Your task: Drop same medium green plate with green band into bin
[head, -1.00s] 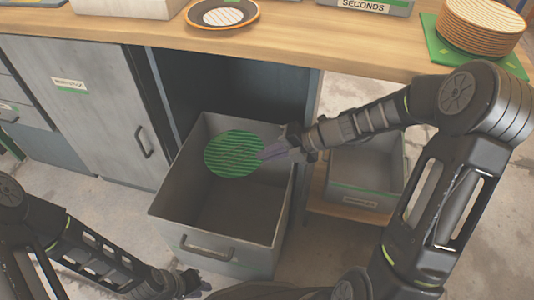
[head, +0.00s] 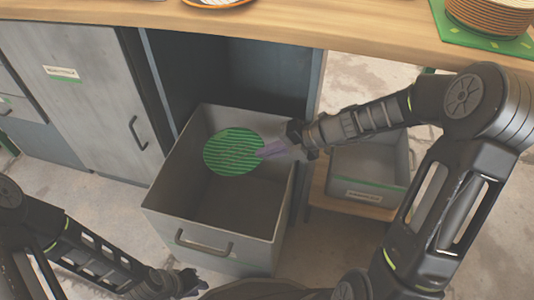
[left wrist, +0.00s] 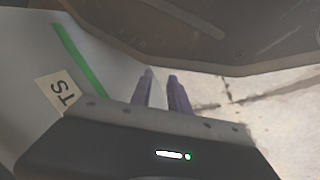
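A green striped plate (head: 232,152) shows over the open grey bin (head: 213,242), which stands under the table. My right gripper (head: 271,149) is shut on the plate's right edge and holds it above the bin's floor, within the outline of its walls. My left gripper (head: 196,283) is low in front of the bin's front wall, apart from the plate. In the left wrist view, the left fingers (left wrist: 161,88) are slightly apart with nothing between them.
The wooden table (head: 300,38) runs across the top, with an orange-banded plate (head: 218,2) at its edge and a plate stack (head: 490,14) on a green mat (head: 443,30). A second grey bin (head: 366,175) stands on a low shelf at right. A grey cabinet (head: 95,100) stands at left.

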